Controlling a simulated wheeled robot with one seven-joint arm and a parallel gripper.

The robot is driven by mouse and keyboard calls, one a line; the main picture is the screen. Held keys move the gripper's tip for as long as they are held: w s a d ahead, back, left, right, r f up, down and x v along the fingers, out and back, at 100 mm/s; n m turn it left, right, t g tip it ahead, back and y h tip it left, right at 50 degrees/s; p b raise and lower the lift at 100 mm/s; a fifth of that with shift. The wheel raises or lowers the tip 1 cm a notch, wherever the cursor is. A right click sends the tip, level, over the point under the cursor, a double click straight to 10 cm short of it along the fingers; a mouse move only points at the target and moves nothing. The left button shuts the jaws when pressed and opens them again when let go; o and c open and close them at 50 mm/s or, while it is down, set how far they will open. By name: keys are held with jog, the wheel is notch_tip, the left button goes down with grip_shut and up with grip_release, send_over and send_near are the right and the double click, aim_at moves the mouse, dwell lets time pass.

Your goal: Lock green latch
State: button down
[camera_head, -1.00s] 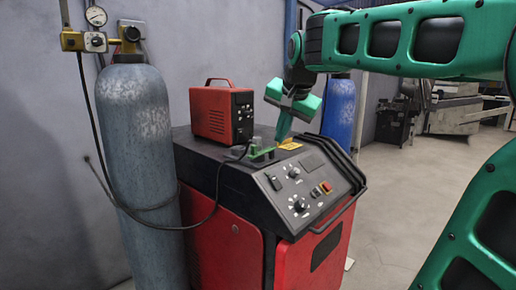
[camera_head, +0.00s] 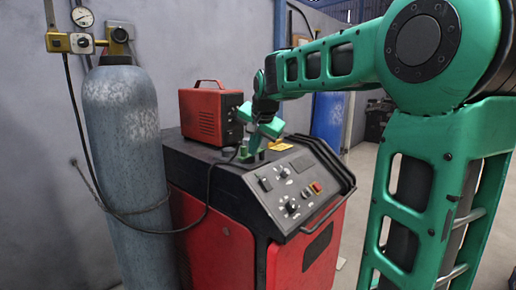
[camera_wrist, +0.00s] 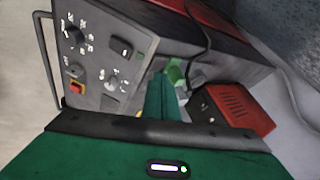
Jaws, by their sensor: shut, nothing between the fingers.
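The green latch (camera_head: 247,154) is on top of the red and black machine (camera_head: 283,186), behind its control panel. In the wrist view, part of the latch (camera_wrist: 176,71) shows just beyond my fingertips, and the fingers hide the rest. My gripper (camera_head: 256,147) is shut and empty, with its green fingers pointing down at the latch. The fingers (camera_wrist: 163,95) also show closed together in the wrist view. They are at or very close to the latch; I cannot tell whether they touch it.
A small red box unit (camera_head: 208,115) stands on the machine left of my gripper, with a black cable running near the latch. A grey gas cylinder (camera_head: 122,160) stands at the left. A black handle rail (camera_head: 335,165) edges the panel. A blue cylinder (camera_head: 328,118) is behind.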

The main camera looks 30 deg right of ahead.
aim_at(245, 148)
jog(key=shift+w+a, duration=0.25)
jog(key=shift+w, duration=0.25)
jog(key=shift+w+a+r, duration=0.1)
jog(key=shift+w+a, duration=0.5)
jog(key=shift+w, duration=0.15)
